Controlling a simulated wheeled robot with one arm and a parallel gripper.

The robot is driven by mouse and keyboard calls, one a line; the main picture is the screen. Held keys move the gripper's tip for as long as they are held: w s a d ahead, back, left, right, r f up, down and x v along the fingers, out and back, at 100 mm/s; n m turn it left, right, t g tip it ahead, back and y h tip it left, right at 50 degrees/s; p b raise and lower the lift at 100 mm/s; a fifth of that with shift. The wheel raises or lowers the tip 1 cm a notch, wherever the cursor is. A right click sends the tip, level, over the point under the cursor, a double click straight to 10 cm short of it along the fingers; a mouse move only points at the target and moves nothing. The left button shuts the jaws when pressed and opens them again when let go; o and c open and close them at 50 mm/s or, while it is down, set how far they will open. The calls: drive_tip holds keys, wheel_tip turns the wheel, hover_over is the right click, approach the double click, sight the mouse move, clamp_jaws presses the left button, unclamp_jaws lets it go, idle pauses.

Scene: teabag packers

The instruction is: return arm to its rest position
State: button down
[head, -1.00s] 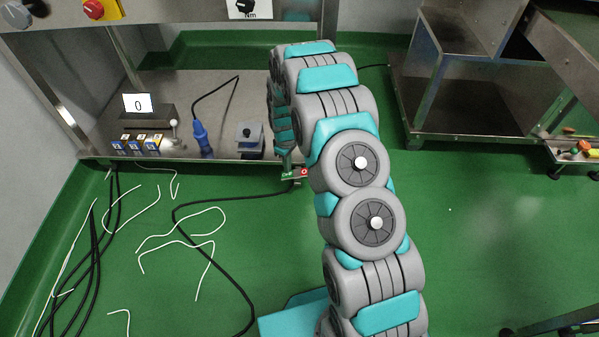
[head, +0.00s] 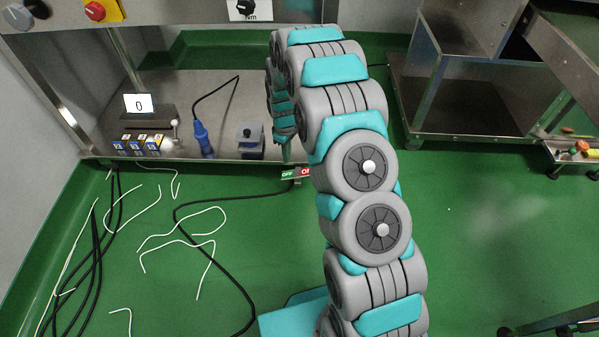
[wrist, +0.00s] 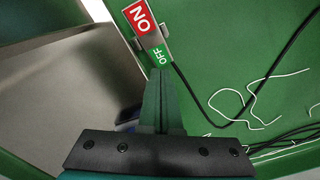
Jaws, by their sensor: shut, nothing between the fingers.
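My gripper (wrist: 158,78) is shut and empty, its narrow fingers together in the wrist view. In the head view my gripper (head: 287,153) hangs at the front edge of the steel shelf, partly hidden by my arm. Just below it in that view is the switch (head: 290,174) with a green OFF side and a red ON side. The switch also shows in the wrist view (wrist: 148,28), beyond the fingertips, with no clear contact. My arm is bent and raised over the green floor.
The steel shelf (head: 190,95) holds a display reading 0 (head: 138,103), small blue-and-white boxes (head: 138,143), a blue plug (head: 202,138) and a grey block (head: 250,138). White strings (head: 205,240) and black cables (head: 97,265) lie on the floor. A steel stand (head: 460,105) is at right.

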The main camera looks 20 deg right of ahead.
drive_tip(key=shift+r, duration=0.1)
drive_tip(key=s+r+m+p, duration=0.1)
drive_tip(key=s+r+m, duration=0.1)
drive_tip(key=s+r, duration=0.75)
drive_tip(key=s+r+m+p, duration=0.2)
drive_tip(key=s+r, duration=0.4)
drive_tip(key=r, duration=0.7)
drive_tip(key=s+r+m, duration=0.1)
drive_tip(key=s+r, duration=0.3)
drive_tip(key=s, duration=0.5)
drive_tip(key=s+r+m+g+p, duration=0.1)
drive_tip(key=s+r, duration=0.3)
drive_tip(key=s, duration=0.5)
drive_tip(key=s+r+m+p, duration=0.1)
drive_tip(key=s+r, duration=0.3)
drive_tip(key=s, duration=0.6)
drive_tip(key=shift+m+g, duration=0.4)
drive_tip(key=shift+m, duration=0.3)
